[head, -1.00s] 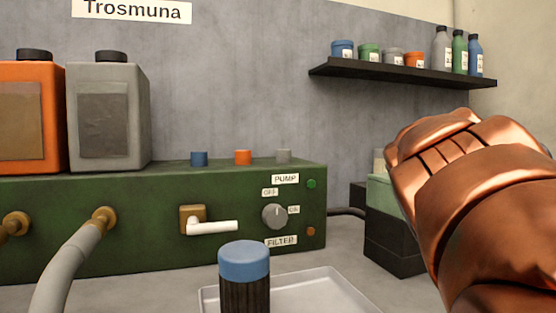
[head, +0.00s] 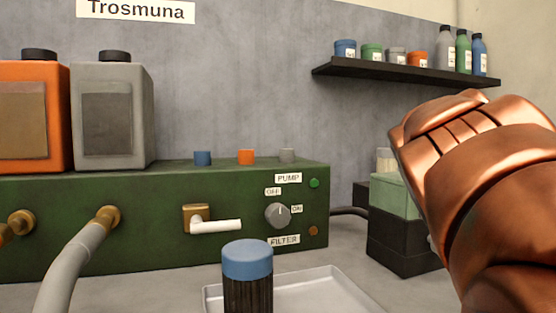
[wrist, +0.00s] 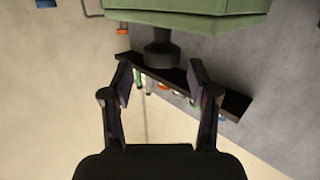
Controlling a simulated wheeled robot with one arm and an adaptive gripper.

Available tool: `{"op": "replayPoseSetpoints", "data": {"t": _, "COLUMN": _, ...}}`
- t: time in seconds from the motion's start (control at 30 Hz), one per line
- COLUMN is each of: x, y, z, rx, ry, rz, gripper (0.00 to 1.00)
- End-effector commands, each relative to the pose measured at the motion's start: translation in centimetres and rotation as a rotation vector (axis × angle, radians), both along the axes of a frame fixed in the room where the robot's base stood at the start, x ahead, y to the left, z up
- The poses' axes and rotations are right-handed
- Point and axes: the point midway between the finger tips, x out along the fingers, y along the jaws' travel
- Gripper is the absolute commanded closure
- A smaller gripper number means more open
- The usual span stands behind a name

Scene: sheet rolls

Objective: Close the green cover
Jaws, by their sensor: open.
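A pale green box-like part (head: 394,197) sits on a black base (head: 395,245) at the right in the head view, partly hidden by my copper arm. I cannot tell whether it is the green cover or whether it stands open. In the wrist view, a green body (wrist: 190,22) with a dark round neck or cap (wrist: 161,50) lies beyond the fingertips; I cannot tell if it is the same thing. My gripper (wrist: 160,78) is open with nothing between its fingers, apart from the green body. The fingers are out of sight in the head view.
A dark green pump unit (head: 120,210) with a white lever (head: 215,225) and a knob (head: 277,214) stands at the left. A blue-capped jar (head: 247,262) stands by a tray (head: 325,290). A wall shelf (head: 400,75) holds several jars and bottles.

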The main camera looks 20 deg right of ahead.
Motion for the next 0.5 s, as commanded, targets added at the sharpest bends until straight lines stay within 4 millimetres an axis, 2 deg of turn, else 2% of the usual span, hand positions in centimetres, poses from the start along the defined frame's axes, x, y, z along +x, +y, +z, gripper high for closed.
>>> {"op": "replayPoseSetpoints", "data": {"t": 0.5, "x": 0.0, "y": 0.0, "z": 5.5, "rx": 0.002, "ry": -0.001, "rz": 0.001, "gripper": 0.4}}
